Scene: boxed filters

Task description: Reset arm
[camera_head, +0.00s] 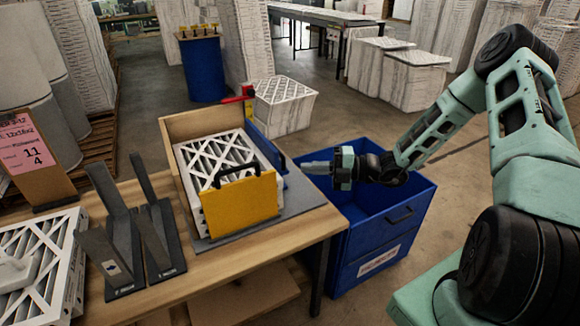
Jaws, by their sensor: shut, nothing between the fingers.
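My arm comes in from the right side of the head view. My gripper (318,168) is shut and empty. It points left, over the left part of the blue bin (408,215), close to the right end of the table. A pleated filter (222,150) lies in a holder on the table with a wooden back and a yellow front plate (240,206) with a black handle. My gripper is to the right of this holder and apart from it. The inside of the blue bin is partly hidden behind my arm.
A grey metal rack (125,240) stands on the wooden table (190,285), left of the holder. Another filter (45,262) lies at the table's left end beside a pink-labelled board (28,150). Stacked boxes (284,104) stand behind. Open floor (455,165) lies right of the bin.

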